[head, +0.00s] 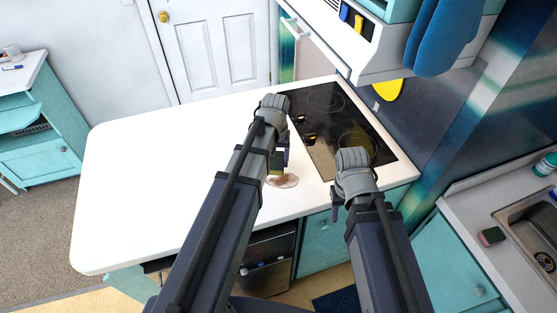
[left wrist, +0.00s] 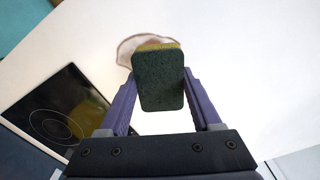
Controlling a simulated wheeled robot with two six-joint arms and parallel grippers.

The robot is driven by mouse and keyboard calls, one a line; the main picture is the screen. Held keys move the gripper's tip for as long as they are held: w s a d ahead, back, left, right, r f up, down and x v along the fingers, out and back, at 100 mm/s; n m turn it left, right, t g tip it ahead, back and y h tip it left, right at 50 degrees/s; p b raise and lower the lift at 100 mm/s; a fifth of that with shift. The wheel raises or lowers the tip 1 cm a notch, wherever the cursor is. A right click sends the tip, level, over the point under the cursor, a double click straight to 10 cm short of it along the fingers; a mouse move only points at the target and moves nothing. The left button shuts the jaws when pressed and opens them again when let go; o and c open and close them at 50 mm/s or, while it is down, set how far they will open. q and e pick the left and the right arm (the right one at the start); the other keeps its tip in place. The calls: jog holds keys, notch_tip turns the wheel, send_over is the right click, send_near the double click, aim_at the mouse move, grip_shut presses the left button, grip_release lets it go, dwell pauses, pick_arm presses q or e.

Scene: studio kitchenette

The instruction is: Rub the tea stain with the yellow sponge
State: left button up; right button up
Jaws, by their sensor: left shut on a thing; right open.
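The yellow sponge (head: 277,164) has a dark green scouring side, which faces the camera in the left wrist view (left wrist: 160,82); a yellow strip shows along its top edge. My left gripper (head: 282,152) is shut on it, one finger on each side. The tea stain (head: 285,182) is a brown patch on the white counter, just below the sponge in the head view. In the left wrist view the stain (left wrist: 126,47) is partly hidden behind the sponge. I cannot tell whether the sponge touches the counter. My right gripper (head: 336,205) is open and empty near the counter's front edge.
The black cooktop (head: 318,150) lies right of the stain. The white counter (head: 150,190) is clear to the left. A sink (head: 535,235) with a pink and green block (head: 491,236) beside it is at the right. A range hood (head: 365,50) overhangs the back right.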

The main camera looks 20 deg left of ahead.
pick_arm(q)
jog(key=shift+a+r+p, duration=0.45)
jog(key=shift+a+r, duration=0.25)
jog(key=shift+a, duration=0.15)
jog(key=shift+d+f, duration=0.1)
pick_arm(e)
jog(key=shift+a+r, duration=0.35)
jog(key=shift+r, duration=0.2)
